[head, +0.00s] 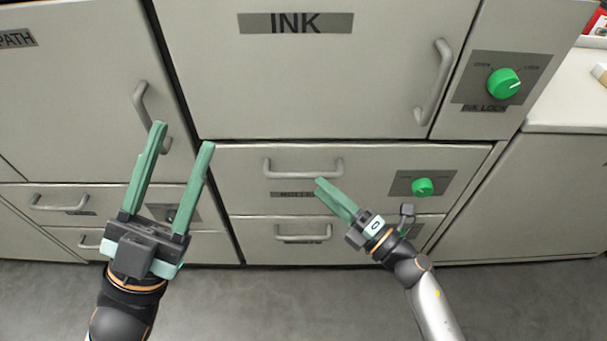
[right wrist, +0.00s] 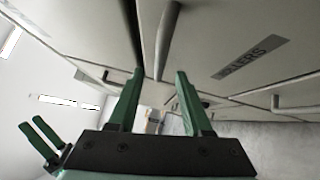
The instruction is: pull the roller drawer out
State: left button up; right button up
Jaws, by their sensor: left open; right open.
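The roller drawer (head: 370,160) is a pale grey front below the large INK door, and it looks flush with the cabinet. Its grey bar handle (head: 303,173) sits above a label partly covered by my right gripper; the label reads ROLLERS in the right wrist view (right wrist: 250,57). My right gripper (head: 322,184) is open at the handle's right end. In the right wrist view the handle (right wrist: 168,35) lines up between its fingertips; I cannot tell whether they touch. My left gripper (head: 181,136) is open and empty, in front of the cabinet left of the drawer.
A green knob (head: 423,187) is on the drawer's right side. The INK door (head: 300,85) has a vertical handle and a green lock knob (head: 503,83) beside it. Another drawer handle (head: 303,234) is just below. The floor (head: 260,300) in front is clear.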

aim_at(305, 173)
jog(key=x, duration=0.6)
jog(key=shift+w+b, duration=0.1)
jog(key=shift+b, duration=0.2)
jog(key=shift+c, duration=0.2)
grip_shut()
dwell(0.9)
